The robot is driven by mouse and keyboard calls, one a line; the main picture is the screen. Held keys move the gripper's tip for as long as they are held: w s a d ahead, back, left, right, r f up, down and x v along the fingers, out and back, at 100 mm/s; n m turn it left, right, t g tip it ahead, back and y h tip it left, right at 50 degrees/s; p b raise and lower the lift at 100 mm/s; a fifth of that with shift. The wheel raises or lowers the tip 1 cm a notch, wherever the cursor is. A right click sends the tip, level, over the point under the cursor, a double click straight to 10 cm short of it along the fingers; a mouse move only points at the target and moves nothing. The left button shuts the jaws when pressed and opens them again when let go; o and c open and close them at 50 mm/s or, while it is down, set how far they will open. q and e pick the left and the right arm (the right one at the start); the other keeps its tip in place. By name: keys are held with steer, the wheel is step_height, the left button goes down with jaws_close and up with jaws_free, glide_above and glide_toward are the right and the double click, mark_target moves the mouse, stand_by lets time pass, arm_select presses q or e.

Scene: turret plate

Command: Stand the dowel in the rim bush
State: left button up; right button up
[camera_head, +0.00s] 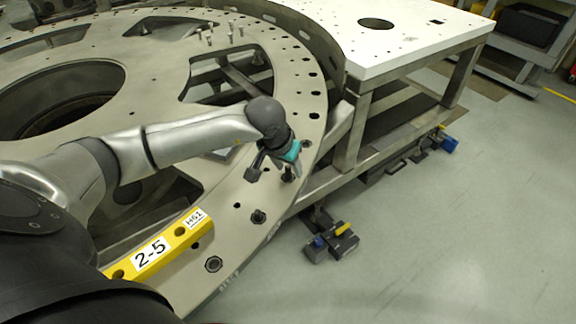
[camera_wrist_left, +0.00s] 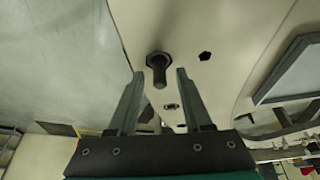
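My left gripper (camera_head: 289,166) hangs over the outer rim of the big turret plate (camera_head: 230,185), pointing down. In the left wrist view its two fingers (camera_wrist_left: 159,74) are spread, with clear gaps to a dark pin between them. This pin, which looks like the dowel (camera_wrist_left: 159,74), stands up from a dark hexagonal bush (camera_wrist_left: 157,59) in the pale rim. In the head view the dark bush and pin show small under the fingers (camera_head: 288,176). Whether the pin is fully seated I cannot tell. My right gripper is not in view.
Other dark hex fittings sit along the rim, one nearer (camera_head: 258,216) and one nearest (camera_head: 213,264). A yellow block marked 2-5 (camera_head: 165,247) lies on the plate. Several pegs (camera_head: 220,36) stand farther back. A white table (camera_head: 400,35) adjoins; the floor at right is mostly open.

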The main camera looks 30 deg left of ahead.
arm_select(q)
steer(key=p+v, duration=0.1)
steer(key=v, duration=1.4)
steer(key=shift+r+p, duration=0.15)
steer(key=shift+p, duration=0.2)
